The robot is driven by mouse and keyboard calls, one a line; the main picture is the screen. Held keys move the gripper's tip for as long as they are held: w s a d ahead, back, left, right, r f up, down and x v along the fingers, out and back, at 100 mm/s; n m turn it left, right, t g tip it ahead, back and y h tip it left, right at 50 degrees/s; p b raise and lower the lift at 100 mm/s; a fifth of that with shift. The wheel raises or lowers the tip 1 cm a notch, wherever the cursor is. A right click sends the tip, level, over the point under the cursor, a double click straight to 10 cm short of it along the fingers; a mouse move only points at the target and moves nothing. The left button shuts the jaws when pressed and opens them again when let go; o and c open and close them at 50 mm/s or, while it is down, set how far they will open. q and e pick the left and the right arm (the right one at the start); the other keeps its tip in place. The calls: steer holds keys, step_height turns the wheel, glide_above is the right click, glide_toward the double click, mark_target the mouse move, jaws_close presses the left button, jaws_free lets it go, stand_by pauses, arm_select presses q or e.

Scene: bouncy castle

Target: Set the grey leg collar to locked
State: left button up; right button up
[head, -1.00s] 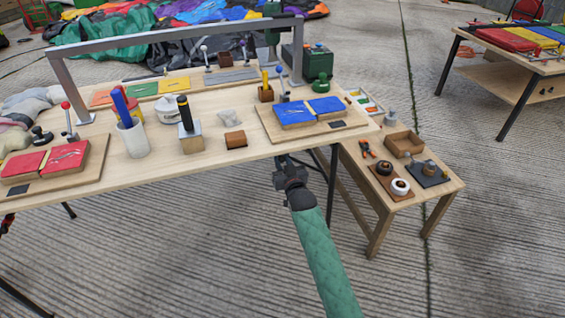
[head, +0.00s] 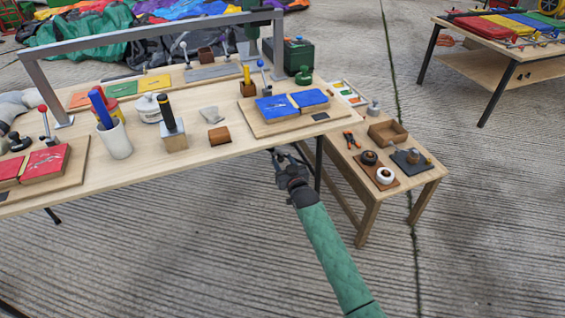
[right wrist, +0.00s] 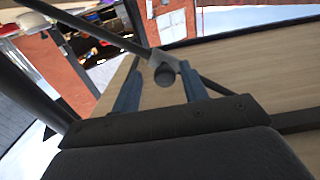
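My right gripper (head: 281,159) is just below the front edge of the long wooden table (head: 65,195), left of a dark table leg (head: 319,165). In the right wrist view its two blue-grey fingers (right wrist: 160,72) stand apart. A grey branched fitting (right wrist: 158,56) with a round dark knob (right wrist: 164,76) shows between and beyond the fingertips. It joins dark bars and may be the grey leg collar; its locked or unlocked state cannot be told. I cannot tell whether the fingers touch it. The fitting is not clear in the head view. My left gripper is not in view.
The tabletop carries red pads (head: 46,164), a white cup (head: 115,140) and blue pads (head: 272,106) near its front. A low side bench (head: 425,174) with small parts stands close on the right. Open concrete floor lies in front.

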steer(key=shift+s, duration=0.15)
steer(key=v, duration=0.7)
steer(key=shift+s, duration=0.25)
steer(key=shift+r, duration=0.1)
